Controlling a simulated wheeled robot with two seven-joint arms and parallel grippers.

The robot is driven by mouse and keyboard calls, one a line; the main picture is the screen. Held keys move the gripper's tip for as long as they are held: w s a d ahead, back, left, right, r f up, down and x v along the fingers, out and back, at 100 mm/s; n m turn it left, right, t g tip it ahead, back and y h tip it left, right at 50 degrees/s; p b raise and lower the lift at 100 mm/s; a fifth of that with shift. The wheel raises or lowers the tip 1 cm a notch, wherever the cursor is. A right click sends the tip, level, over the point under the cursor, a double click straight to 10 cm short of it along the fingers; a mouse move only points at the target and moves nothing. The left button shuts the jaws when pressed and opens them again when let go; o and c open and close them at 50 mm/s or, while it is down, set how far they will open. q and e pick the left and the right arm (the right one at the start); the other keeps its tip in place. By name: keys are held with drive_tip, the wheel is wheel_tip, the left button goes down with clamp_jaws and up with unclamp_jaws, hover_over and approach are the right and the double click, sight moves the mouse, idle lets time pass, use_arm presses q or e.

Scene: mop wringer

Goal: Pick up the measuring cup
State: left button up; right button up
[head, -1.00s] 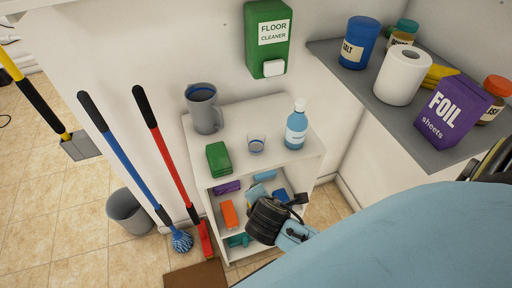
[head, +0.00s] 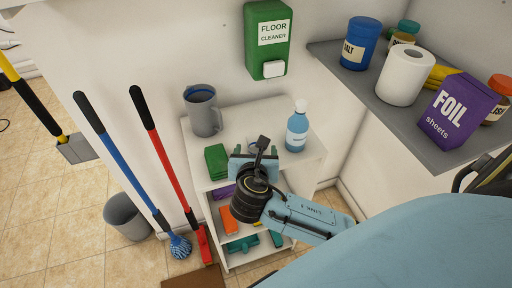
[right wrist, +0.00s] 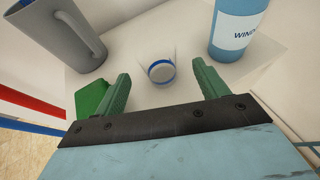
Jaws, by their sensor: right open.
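The measuring cup (right wrist: 161,71) is a small clear cup with a blue band. In the right wrist view it stands on the white shelf top, ahead of and between my right gripper's green fingers (right wrist: 161,88). The fingers are apart with nothing held between them. In the head view my right gripper (head: 254,151) is at the front of the shelf top and hides most of the cup (head: 253,143). I cannot tell the exact gap between fingertips and cup. My left gripper is in neither view.
On the shelf top (head: 240,118) a grey jug (head: 203,112) stands left, a blue bottle (head: 297,128) right, and a green block of cloths or sponges (head: 216,161) front left. A floor cleaner dispenser (head: 267,40) hangs above. Long-handled tools lean at the left.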

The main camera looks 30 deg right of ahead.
sight(256, 140)
drive_tip(key=b+x, duration=0.1)
drive_tip(key=x, duration=0.6)
drive_tip(key=shift+w+f+b, duration=0.15)
drive_tip(key=shift+f+b, duration=0.1)
drive_tip(key=shift+b, duration=0.05)
drive_tip(key=shift+c, duration=0.4)
drive_tip(key=c, duration=0.9)
